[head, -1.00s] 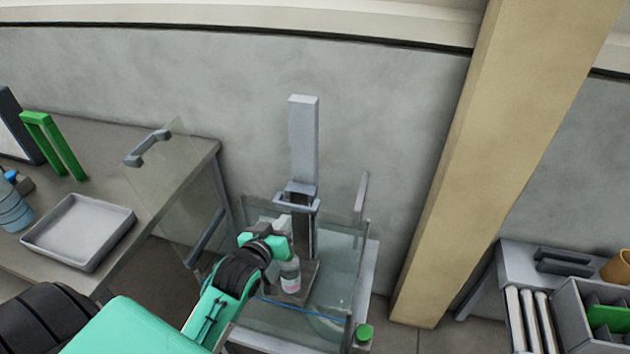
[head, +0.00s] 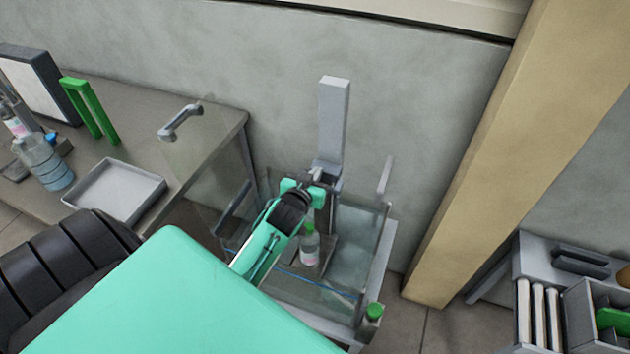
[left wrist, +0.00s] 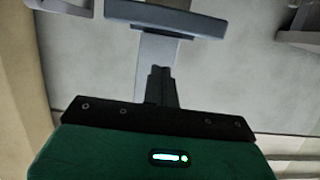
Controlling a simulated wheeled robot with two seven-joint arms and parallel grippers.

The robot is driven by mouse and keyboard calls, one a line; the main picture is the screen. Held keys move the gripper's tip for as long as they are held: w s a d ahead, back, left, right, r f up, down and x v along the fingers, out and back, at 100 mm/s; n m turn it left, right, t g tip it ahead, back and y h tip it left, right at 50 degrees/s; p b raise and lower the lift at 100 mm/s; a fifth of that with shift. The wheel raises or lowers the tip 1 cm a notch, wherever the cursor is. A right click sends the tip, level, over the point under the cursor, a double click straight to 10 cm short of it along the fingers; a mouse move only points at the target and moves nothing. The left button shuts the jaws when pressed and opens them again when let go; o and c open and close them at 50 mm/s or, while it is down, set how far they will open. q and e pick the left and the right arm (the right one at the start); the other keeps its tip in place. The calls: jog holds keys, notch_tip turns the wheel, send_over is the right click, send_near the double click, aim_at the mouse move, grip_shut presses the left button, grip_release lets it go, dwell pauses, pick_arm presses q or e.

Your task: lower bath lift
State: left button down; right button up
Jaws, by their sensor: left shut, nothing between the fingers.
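The bath lift's tall grey column (head: 334,115) stands at the back of a clear-walled tank (head: 357,250). Its grey handle (head: 329,170) is at the lower part of the column, partly hidden by my gripper. A bottle with a green cap and pale label (head: 310,248) stands upright on the lift's platform inside the tank. My left gripper (head: 316,176) is shut and empty, close to the handle. In the left wrist view, its dark closed fingers (left wrist: 162,86) point toward the grey handle bar (left wrist: 165,18), with no clear contact. My right gripper is not in view.
A clear panel with a grey handle (head: 180,122) stands open left of the tank. The left counter holds a grey tray (head: 114,190), a green stand (head: 91,108) and a water bottle (head: 43,160). A green-capped item (head: 373,312) is at the tank's front right. A beige post (head: 485,160) stands right.

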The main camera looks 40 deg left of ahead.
pick_arm(q)
notch_tip(320, 180, down, 3)
jog(key=shift+s+f, duration=0.15)
jog(key=shift+f, duration=0.05)
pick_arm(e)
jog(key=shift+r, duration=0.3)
